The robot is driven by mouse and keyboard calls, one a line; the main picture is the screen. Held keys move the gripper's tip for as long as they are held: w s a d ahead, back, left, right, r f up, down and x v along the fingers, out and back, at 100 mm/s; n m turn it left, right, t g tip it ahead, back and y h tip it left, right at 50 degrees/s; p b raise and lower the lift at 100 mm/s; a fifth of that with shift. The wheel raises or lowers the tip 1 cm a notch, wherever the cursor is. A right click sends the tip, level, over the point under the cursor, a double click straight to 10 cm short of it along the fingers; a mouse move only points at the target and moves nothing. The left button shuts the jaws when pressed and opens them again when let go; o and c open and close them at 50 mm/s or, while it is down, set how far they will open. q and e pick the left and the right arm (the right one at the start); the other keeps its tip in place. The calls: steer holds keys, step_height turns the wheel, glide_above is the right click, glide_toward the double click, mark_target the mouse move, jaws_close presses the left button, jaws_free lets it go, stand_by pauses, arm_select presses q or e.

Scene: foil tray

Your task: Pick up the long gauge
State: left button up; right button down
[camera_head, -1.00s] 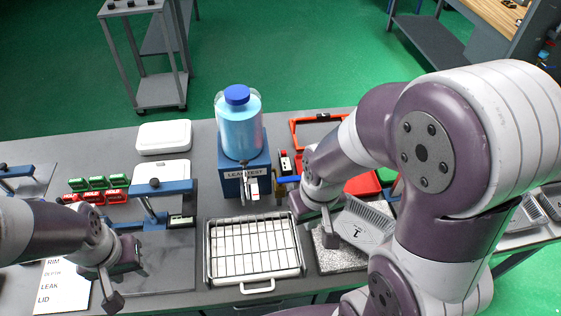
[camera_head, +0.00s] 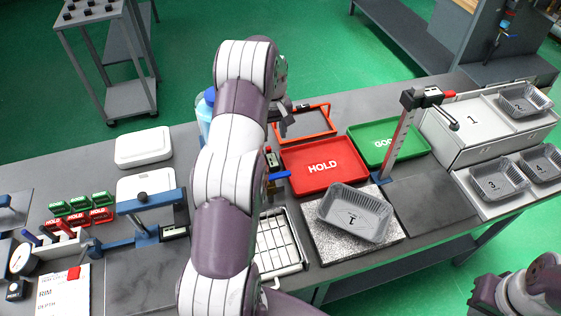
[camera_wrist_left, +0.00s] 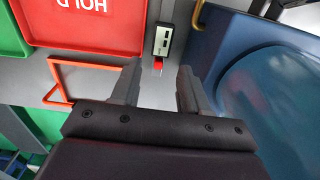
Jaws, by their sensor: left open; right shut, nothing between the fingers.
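No label marks a long gauge. A tall red-scaled gauge with a black head (camera_head: 398,138) stands upright at the right of the table. A small dark gauge-like block with a red top (camera_head: 271,158) stands beside the blue stand; a similar block with a display and red tip (camera_wrist_left: 163,40) shows in the left wrist view, beyond the fingers. My left gripper (camera_head: 286,108) reaches over the table near the orange frame (camera_head: 303,122). Its fingers (camera_wrist_left: 157,85) are open and empty. My right gripper (camera_head: 482,298) is shut and empty at the lower right, partly cut off.
Grey foil tray 1 (camera_head: 358,212) rests on the speckled block (camera_head: 318,238). The red HOLD tray (camera_head: 324,166) and the green tray (camera_head: 388,143) lie behind it. A blue jar (camera_head: 205,112) is partly hidden by my left arm. A wire rack (camera_head: 283,262) stands in front.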

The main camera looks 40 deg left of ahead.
mark_target(272, 159)
arm_select(q)
steer(key=f, duration=0.1)
steer(key=f+p, duration=0.1)
steer(key=f, duration=0.1)
steer(key=shift+s+a+f, duration=0.15)
steer(key=shift+s+a, duration=0.15)
steer(key=shift+s, duration=0.1)
steer(key=f+p, duration=0.1)
steer(key=f, duration=0.2)
steer(key=f+p, duration=0.1)
steer(key=f, duration=0.2)
steer(key=f+p, duration=0.1)
steer(key=f, duration=0.2)
steer(key=shift+w+a+p, duration=0.25)
steer(key=shift+w+p, duration=0.05)
steer(key=shift+w, duration=0.1)
steer(key=c, duration=0.8)
arm_select(e)
steer(key=r, duration=0.5)
steer(key=shift+s, duration=0.25)
